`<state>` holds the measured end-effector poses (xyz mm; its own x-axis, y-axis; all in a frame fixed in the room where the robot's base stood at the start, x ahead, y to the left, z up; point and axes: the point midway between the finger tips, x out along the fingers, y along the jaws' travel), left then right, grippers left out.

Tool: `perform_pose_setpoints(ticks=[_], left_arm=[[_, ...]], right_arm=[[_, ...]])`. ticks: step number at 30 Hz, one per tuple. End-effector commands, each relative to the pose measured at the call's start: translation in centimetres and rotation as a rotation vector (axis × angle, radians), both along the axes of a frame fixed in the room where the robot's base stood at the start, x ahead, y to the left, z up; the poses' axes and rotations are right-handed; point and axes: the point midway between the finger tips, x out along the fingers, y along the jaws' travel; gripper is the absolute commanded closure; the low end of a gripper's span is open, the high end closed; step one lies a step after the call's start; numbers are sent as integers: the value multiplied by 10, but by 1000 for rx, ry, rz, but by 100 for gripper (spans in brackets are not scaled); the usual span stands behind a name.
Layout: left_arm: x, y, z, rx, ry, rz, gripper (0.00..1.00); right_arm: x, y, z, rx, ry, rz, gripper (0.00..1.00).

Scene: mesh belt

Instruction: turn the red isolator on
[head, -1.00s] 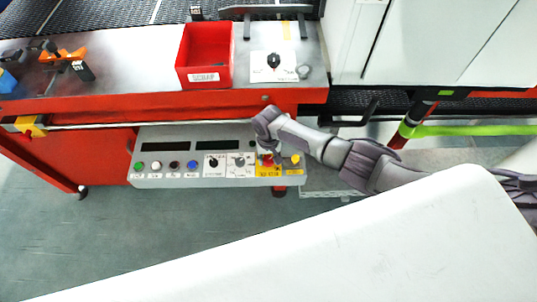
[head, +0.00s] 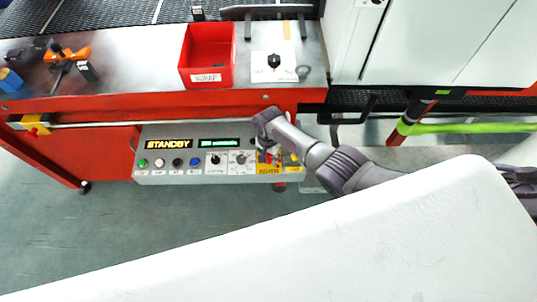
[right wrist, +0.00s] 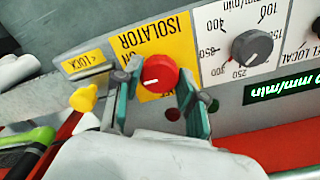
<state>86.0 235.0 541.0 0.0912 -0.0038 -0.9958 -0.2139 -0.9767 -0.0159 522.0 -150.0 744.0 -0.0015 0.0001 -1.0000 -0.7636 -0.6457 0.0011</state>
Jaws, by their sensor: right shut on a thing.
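The red isolator knob (right wrist: 160,74) sits on a yellow label (right wrist: 180,45) marked ISOLATOR, which appears upside down in the right wrist view. The white mark on the knob points left there. My right gripper (right wrist: 159,82) has one finger on each side of the knob and is shut on it. In the head view my right gripper (head: 267,150) reaches down onto the right part of the control panel (head: 215,178) and mostly hides the knob. The yellow label (head: 269,169) shows below it. The panel display (head: 168,143) reads STANDBY. My left gripper is not in view.
A row of buttons (head: 176,162) lies to the left on the panel. A red bin (head: 207,52) stands on the bench above.

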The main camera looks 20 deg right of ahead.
Motion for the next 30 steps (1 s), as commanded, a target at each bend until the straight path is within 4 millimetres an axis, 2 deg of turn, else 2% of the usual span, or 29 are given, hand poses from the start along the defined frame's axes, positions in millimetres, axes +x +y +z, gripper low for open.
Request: perform_pose_setpoints(ticks=[14,15,19,30], left_arm=[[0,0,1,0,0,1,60],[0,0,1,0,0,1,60],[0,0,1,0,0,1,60],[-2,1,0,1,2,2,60]], right_arm=[[0,-1,0,-1,0,-18,94],[0,-1,0,-1,0,-18,58],[0,-1,0,-1,0,-17,36],[1,0,2,1,-2,-16,34]])
